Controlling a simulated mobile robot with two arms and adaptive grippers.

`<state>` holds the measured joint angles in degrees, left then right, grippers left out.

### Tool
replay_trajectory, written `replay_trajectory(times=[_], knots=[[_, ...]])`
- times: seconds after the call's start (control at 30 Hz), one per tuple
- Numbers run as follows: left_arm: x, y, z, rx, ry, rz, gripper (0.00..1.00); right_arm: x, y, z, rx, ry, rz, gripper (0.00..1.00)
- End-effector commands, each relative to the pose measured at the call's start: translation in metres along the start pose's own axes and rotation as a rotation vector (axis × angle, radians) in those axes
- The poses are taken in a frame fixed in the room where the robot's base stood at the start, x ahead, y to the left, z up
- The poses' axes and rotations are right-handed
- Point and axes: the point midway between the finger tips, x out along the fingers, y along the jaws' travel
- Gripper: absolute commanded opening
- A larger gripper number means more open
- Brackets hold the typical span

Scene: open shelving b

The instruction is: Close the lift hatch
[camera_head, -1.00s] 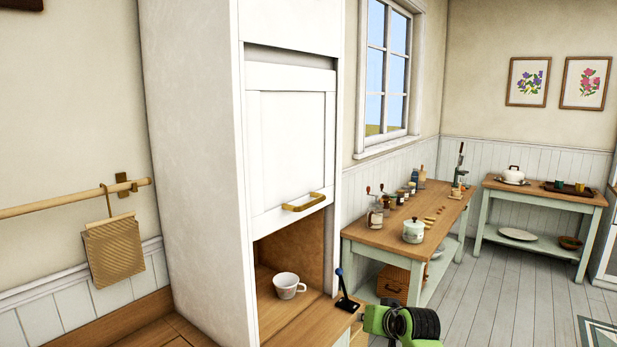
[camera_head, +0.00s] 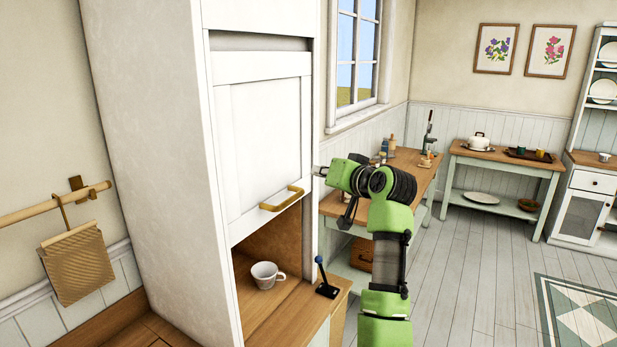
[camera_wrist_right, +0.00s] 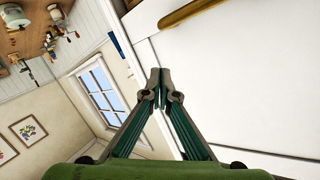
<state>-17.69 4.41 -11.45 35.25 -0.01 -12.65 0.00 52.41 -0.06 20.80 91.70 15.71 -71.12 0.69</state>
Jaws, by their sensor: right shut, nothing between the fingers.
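The lift hatch (camera_head: 262,140) is a white panel in the tall white cabinet. It is partly lowered, leaving an opening below it. Its brass handle (camera_head: 283,199) sits at its lower edge. In the right wrist view the white hatch face (camera_wrist_right: 245,70) fills the right side and the handle (camera_wrist_right: 188,13) crosses the top. My right gripper (camera_head: 318,171) is near the cabinet's right edge, right of and above the handle. In its wrist view the gripper (camera_wrist_right: 161,76) is shut and empty, its fingertips together, apart from the handle. My left gripper is out of view.
A white cup (camera_head: 265,275) stands inside the opening below the hatch. A blue-knobbed lever (camera_head: 325,281) stands on the counter at right. A wooden-topped table (camera_head: 408,163) is behind my right arm.

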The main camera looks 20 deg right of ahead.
Motion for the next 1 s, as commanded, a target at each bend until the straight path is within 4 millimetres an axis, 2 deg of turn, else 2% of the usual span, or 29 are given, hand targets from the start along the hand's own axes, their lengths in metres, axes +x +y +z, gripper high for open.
replay_trajectory(times=[0.03,0.13,0.27,0.4,0.87,1.0], knots=[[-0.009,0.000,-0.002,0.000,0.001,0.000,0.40,0.009,-0.002,-0.003,0.004,-0.004,-0.001,0.00],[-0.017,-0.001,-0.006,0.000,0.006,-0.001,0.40,0.025,-0.002,-0.002,0.003,-0.005,-0.001,0.00],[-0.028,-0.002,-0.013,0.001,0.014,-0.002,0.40,0.029,-0.002,0.020,0.003,-0.006,0.000,0.00],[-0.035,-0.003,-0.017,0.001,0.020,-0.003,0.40,0.032,-0.001,0.033,0.002,-0.003,0.000,0.00],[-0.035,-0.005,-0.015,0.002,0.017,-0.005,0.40,0.034,0.000,0.040,0.000,-0.001,0.000,0.00],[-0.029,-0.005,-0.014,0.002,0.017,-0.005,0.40,0.039,0.004,0.045,0.000,-0.001,0.000,0.00]])
